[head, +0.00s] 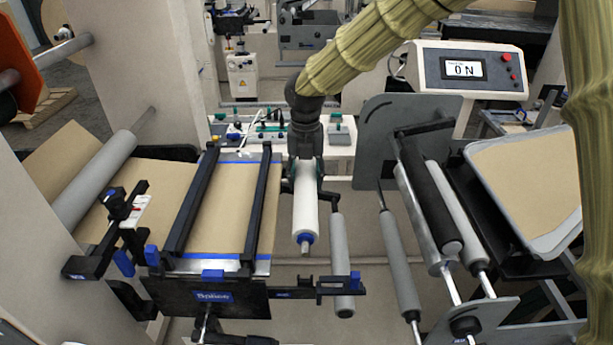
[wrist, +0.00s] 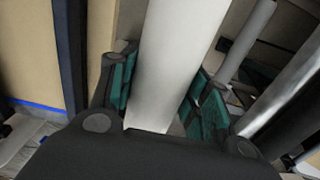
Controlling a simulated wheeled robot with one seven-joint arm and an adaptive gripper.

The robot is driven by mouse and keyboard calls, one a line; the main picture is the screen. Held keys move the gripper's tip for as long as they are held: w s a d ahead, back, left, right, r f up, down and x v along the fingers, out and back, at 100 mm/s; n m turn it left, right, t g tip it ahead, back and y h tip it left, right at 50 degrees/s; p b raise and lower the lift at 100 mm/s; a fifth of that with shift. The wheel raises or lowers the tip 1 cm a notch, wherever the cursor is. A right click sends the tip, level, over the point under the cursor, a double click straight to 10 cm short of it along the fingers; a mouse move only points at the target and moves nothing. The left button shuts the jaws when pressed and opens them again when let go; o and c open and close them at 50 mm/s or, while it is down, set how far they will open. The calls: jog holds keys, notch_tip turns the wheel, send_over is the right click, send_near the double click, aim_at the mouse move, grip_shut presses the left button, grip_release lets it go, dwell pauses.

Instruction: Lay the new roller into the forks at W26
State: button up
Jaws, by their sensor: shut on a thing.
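My gripper (head: 306,178) is shut on a white roller (head: 305,212) with a blue end collar and a short grey shaft tip. In the wrist view, the white roller (wrist: 168,60) runs between the green finger pads of my gripper (wrist: 160,95). The roller hangs in the air, its near end toward the head camera, just right of the splice table (head: 222,215). A grey roller (head: 340,255) lies just right of and below it. I cannot tell which fork is W26; the far end of the held roller is hidden by my gripper.
The splice table has black rails and a blue-marked bar (head: 330,288) reaching right below the roller. More grey rollers (head: 398,262) and a black roller (head: 430,195) stand to the right, by a grey side plate (head: 375,130). A display box (head: 470,70) reads 0 N.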

jog(key=shift+w+f, duration=0.2)
jog(key=shift+f, duration=0.1)
jog(key=shift+s+r, duration=0.1)
jog(key=shift+s, duration=0.05)
jog(key=shift+f, duration=0.35)
notch_tip(320, 180, down, 6)
jog(key=b, duration=0.1)
jog(key=shift+w, duration=0.2)
dwell(1.4)
jog(key=shift+f, duration=0.2)
jog(key=shift+f, duration=0.25)
dwell(0.4)
jog(key=shift+f, duration=1.45)
jog(key=shift+f, duration=0.3)
dwell(0.4)
